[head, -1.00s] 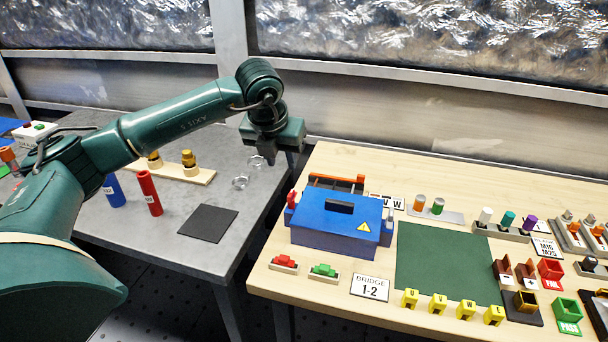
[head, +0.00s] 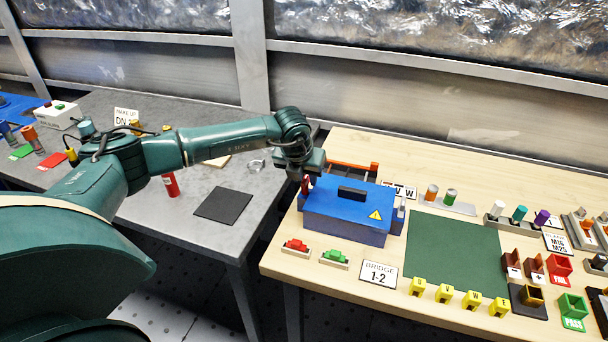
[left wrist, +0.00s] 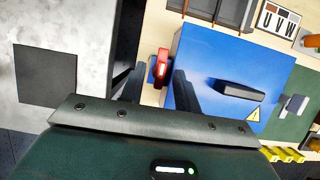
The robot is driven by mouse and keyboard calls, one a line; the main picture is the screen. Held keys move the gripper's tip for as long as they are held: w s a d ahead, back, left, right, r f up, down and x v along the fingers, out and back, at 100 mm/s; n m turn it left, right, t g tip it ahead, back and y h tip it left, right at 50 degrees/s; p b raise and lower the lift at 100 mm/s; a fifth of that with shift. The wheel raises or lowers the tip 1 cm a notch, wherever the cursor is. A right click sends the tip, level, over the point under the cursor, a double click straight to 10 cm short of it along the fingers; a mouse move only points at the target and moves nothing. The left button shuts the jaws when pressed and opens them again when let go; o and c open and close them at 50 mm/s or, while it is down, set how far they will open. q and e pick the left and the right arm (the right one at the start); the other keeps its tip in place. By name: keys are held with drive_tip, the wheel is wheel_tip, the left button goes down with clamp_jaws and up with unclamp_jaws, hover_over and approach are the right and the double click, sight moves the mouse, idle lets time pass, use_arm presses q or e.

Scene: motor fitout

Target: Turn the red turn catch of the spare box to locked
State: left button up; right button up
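The spare box (head: 345,222) is blue with a black handle and a yellow warning triangle, and stands on the wooden bench. In the left wrist view its blue lid (left wrist: 235,65) fills the right middle. The red turn catch (left wrist: 161,66) is at the box's left side. In the head view it is mostly hidden by my left gripper (head: 304,184), which points down over that side. In the left wrist view my left gripper (left wrist: 160,90) is open, its dark fingers on either side of the catch with gaps showing. Whether they reach down around it I cannot tell. My right gripper is out of view.
An orange-edged rack (head: 352,168) stands behind the box. Red (head: 295,246) and green (head: 334,258) parts lie in front. A green mat (head: 452,255) is to the right. A gap separates the bench from the grey table (head: 205,240) at left.

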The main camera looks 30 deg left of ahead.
use_arm(q)
drive_tip(key=shift+c, duration=0.2)
clamp_jaws()
